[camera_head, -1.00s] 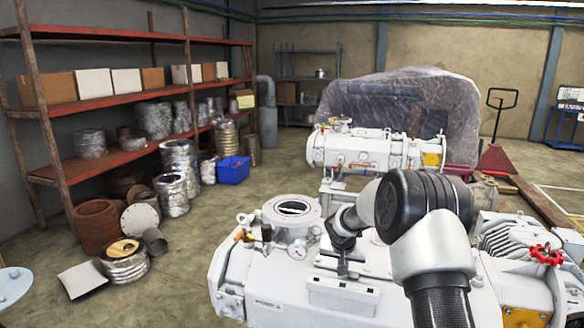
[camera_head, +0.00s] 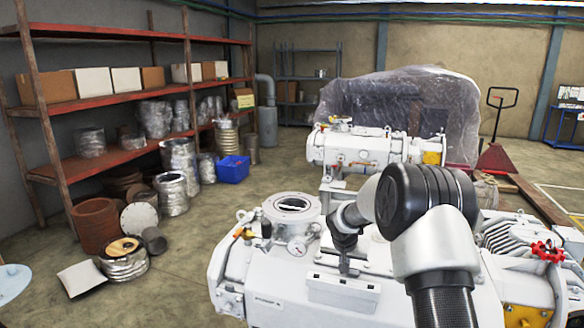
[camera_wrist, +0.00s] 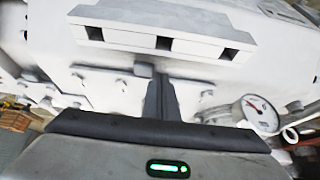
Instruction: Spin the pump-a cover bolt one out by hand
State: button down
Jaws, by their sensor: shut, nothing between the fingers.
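The white pump (camera_head: 250,277) fills the lower front of the head view, with a round open-topped port (camera_head: 292,205) and a gauge (camera_head: 297,247). My gripper (camera_head: 345,268) points down at its top, behind a raised white block (camera_head: 343,291). In the wrist view my gripper (camera_wrist: 161,78) is shut, its two dark fingers together with nothing visible between them. The tips are close to the white casing, below the slotted block (camera_wrist: 165,38). Small bolt-like heads (camera_wrist: 76,83) lie to their left. I cannot tell which is cover bolt one; the tips may hide it.
The gauge (camera_wrist: 258,112) is right of the fingers in the wrist view. A red valve handwheel (camera_head: 547,252) is at the right. A second white pump (camera_head: 365,150) stands behind. Shelving (camera_head: 140,92) lines the left wall; open floor (camera_head: 200,232) lies between.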

notch_tip(320, 180, up, 6)
jog(key=p, duration=0.3)
jog(key=shift+a, duration=0.15)
